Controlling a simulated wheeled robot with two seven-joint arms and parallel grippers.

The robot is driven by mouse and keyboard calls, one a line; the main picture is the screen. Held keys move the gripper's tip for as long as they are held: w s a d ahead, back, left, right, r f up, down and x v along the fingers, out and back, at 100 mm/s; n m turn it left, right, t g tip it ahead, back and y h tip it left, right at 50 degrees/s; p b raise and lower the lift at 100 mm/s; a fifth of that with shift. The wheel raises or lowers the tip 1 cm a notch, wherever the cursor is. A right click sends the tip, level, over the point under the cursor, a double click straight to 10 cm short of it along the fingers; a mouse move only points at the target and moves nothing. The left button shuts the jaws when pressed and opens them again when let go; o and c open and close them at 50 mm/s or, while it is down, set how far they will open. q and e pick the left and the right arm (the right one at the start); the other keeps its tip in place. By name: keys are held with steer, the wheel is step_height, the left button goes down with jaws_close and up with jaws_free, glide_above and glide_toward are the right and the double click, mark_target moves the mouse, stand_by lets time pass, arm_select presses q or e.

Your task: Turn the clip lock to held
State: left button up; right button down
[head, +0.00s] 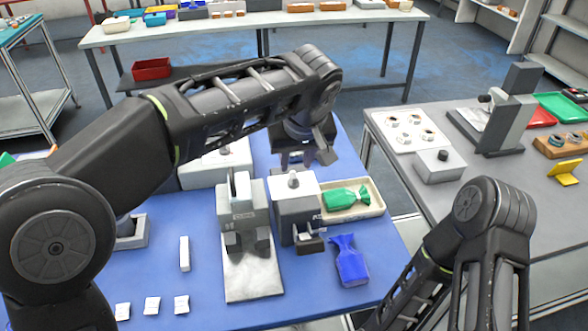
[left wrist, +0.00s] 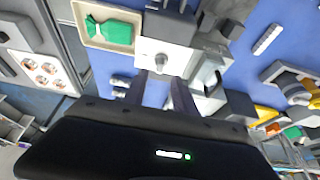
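A grey-white block device (head: 297,210) with a round knob (head: 293,180) on its top stands on the blue table. I cannot tell for sure that this knob is the clip lock. In the left wrist view the knob (left wrist: 161,60) sticks up from a white plate, just beyond my fingertips. My left gripper (head: 301,159) is behind the knob, pointing down, apart from it. In the left wrist view its two fingers (left wrist: 161,84) are apart with nothing between them. My right forearm shows at the lower right; its gripper is out of view.
A tall grey device (head: 243,207) stands just left of the knobbed one. A green bag (head: 346,198) lies in a cream tray (head: 371,211) to the right. A blue bag (head: 349,261) and several small white pieces lie on the blue table (head: 205,295). A grey side table is at right.

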mark_target(293, 174)
arm_select(q)
steer(key=p+x, duration=0.1)
steer(key=x, duration=0.5)
steer(key=shift+c, duration=0.4)
steer(key=shift+s+r, duration=0.1)
jaws_close()
